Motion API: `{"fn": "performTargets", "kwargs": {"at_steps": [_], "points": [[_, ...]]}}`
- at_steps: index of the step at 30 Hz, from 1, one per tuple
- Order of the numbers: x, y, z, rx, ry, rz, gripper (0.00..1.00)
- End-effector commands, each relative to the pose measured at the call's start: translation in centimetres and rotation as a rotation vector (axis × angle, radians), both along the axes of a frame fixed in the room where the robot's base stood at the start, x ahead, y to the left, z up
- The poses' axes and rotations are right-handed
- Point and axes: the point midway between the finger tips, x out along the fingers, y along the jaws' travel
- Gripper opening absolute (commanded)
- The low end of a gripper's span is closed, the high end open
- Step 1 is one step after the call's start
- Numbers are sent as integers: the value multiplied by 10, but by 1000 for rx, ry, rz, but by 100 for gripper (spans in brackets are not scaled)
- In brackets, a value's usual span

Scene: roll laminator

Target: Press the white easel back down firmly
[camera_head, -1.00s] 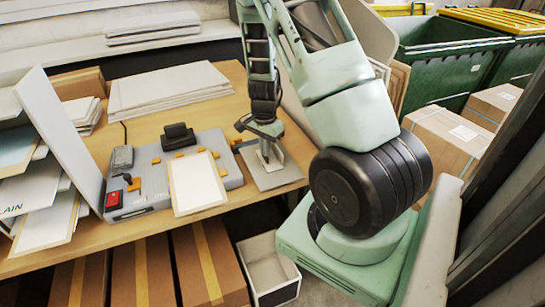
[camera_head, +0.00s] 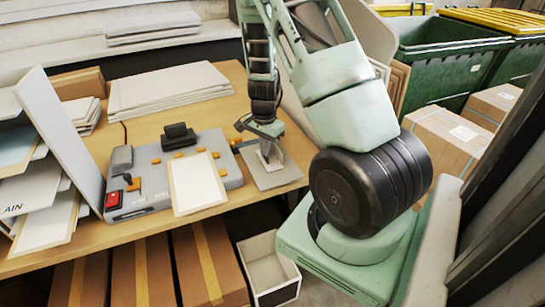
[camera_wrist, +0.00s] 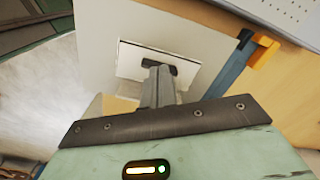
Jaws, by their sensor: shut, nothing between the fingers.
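The white easel back (camera_wrist: 130,62) is a pale rectangle with a dark outline, lying on a larger grey board (camera_wrist: 105,20) in the wrist view. In the head view it is a small white patch (camera_head: 263,164) on the grey board (camera_head: 273,181), mostly hidden by my gripper. My gripper (camera_head: 268,153) points down over the easel back with its fingers shut and empty. In the wrist view the fingertips (camera_wrist: 160,68) overlap the right part of the easel back. I cannot tell whether they touch it.
The grey laminator (camera_head: 145,195) stands left of my gripper, with a cream sheet (camera_head: 197,184) across its front. A blue strip with an orange end (camera_wrist: 240,55) lies beside the grey board. White sheets (camera_head: 170,90) are stacked behind. An open box (camera_head: 268,265) stands below the table (camera_head: 130,235).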

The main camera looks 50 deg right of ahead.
Motion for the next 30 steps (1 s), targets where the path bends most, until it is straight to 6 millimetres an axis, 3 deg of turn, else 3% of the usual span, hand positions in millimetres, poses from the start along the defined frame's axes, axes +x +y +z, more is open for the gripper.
{"fn": "performTargets", "kwargs": {"at_steps": [1, 16, 30], "points": [[-6, 5, -10, 10, 19, 1, 0], [-6, 5, -8, 10, 18, 2, 0], [-4, 3, 31, 6, 12, 0, 0]]}}
